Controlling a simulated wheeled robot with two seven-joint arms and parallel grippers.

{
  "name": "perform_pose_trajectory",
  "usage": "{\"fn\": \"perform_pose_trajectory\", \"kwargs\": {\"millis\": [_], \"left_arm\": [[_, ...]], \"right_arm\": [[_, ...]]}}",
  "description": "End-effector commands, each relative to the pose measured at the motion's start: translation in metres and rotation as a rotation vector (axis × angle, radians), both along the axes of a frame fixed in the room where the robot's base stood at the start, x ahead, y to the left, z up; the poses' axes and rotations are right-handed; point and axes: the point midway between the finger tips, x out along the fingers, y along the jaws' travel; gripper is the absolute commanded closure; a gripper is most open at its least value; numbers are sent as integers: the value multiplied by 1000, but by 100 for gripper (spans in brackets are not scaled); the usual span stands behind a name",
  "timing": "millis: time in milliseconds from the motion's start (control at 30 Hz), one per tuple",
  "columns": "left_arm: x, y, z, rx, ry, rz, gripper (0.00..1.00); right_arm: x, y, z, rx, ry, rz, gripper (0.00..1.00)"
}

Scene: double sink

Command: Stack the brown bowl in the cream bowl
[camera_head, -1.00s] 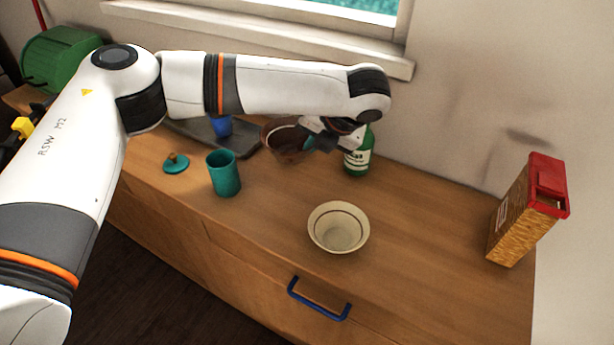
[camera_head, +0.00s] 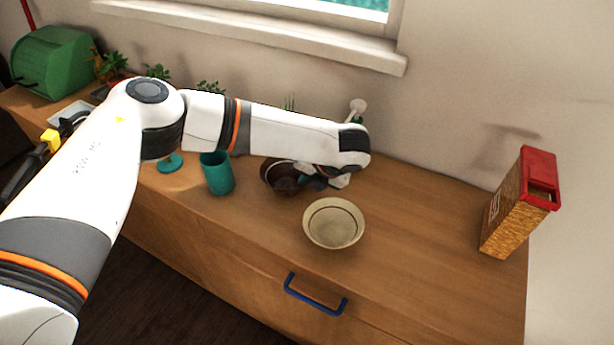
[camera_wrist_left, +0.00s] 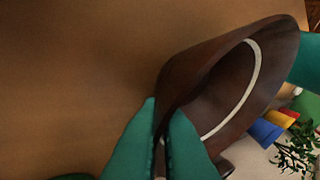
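The cream bowl (camera_head: 334,226) stands upright and empty on the wooden counter, right of the middle in the head view. The brown bowl (camera_head: 282,180) is just behind it and to its left, partly hidden by my left arm. In the left wrist view the brown bowl (camera_wrist_left: 215,85), with a pale ring inside, fills the right half. My left gripper (camera_wrist_left: 172,115) has its teal fingers on both sides of the bowl's wall, shut on it. In the head view the left gripper (camera_head: 312,180) is at the bowl's right side. My right gripper is not in view.
A teal cup (camera_head: 217,173) stands left of the brown bowl, with a teal lid (camera_head: 170,163) beside it. A red-topped box (camera_head: 520,200) stands at the right. A green bottle is mostly hidden behind my arm. The counter right of the cream bowl is clear.

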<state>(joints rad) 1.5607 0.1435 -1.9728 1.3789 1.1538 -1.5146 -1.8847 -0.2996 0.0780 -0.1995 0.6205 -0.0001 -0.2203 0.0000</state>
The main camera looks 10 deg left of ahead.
Motion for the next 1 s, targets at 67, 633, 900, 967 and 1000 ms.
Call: {"fn": "perform_pose_trajectory", "kwargs": {"millis": [67, 633, 900, 967, 1000], "left_arm": [[0, 0, -1, 0, 0, 0, 100], [-3, -5, 9, -1, -2, 0, 73], [-21, -29, 55, -2, -3, -2, 73], [-26, -34, 66, -2, -2, -2, 73], [-29, -38, 72, -1, -2, -1, 73]], "right_arm": [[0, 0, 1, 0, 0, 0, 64], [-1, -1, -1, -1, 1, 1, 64], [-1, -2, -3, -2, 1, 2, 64], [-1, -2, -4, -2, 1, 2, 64], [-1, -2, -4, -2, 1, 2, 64]]}}
